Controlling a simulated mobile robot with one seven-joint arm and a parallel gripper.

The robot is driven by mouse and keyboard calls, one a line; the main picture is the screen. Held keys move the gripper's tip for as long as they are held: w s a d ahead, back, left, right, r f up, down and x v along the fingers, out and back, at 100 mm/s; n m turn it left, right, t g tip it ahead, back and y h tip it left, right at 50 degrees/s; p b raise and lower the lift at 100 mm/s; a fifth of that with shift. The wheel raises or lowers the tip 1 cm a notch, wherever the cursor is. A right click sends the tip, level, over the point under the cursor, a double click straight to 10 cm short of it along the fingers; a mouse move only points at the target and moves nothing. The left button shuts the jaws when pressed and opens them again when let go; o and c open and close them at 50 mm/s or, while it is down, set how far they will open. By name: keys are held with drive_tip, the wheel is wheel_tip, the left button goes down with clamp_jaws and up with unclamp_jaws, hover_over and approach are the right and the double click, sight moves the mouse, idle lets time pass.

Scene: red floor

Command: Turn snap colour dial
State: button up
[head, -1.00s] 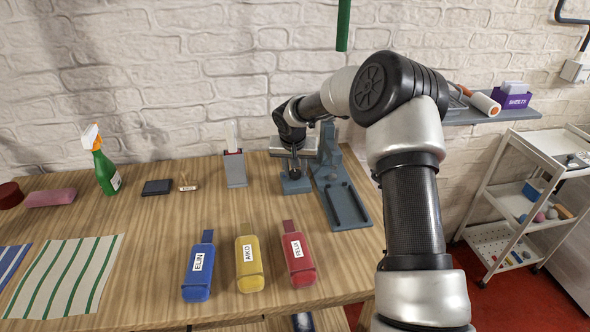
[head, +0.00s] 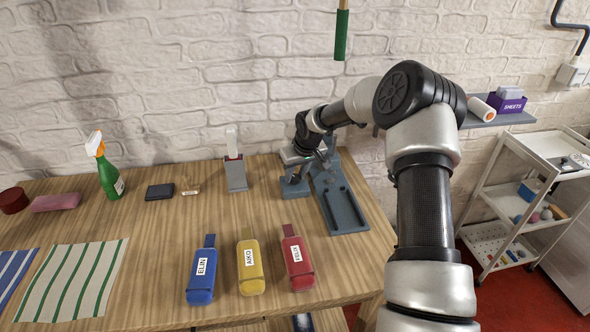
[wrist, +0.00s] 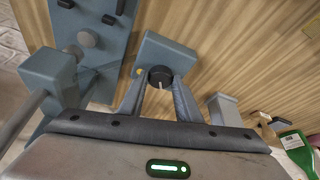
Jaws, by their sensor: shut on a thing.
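The colour dial is a black round knob (wrist: 160,76) with a pale pointer line, set on a blue-grey block (wrist: 172,50). A small yellow mark shows on the block at the knob's left. In the wrist view my gripper (wrist: 159,88) has one finger on each side of the knob and is shut on it. In the head view the block (head: 294,188) stands near the back of the table, and my gripper (head: 305,160) is over it. The knob itself is hidden there by my wrist.
A blue-grey fixture with a tray (head: 343,212) stands right of the block, and a grey post (head: 236,175) stands left. Blue (head: 201,275), yellow (head: 250,265) and red (head: 297,262) name-labelled items lie in front. A green spray bottle (head: 108,172) is further left.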

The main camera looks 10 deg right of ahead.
drive_tip(key=shift+d+n+g+y+p, duration=0.1)
drive_tip(key=shift+n+g+y+p, duration=0.2)
drive_tip(key=shift+n, duration=0.75)
drive_tip(key=shift+n+g+y+p, duration=0.1)
drive_tip(key=shift+n+y+p, duration=0.3)
drive_tip(key=shift+n, duration=0.65)
drive_tip(key=o, duration=1)
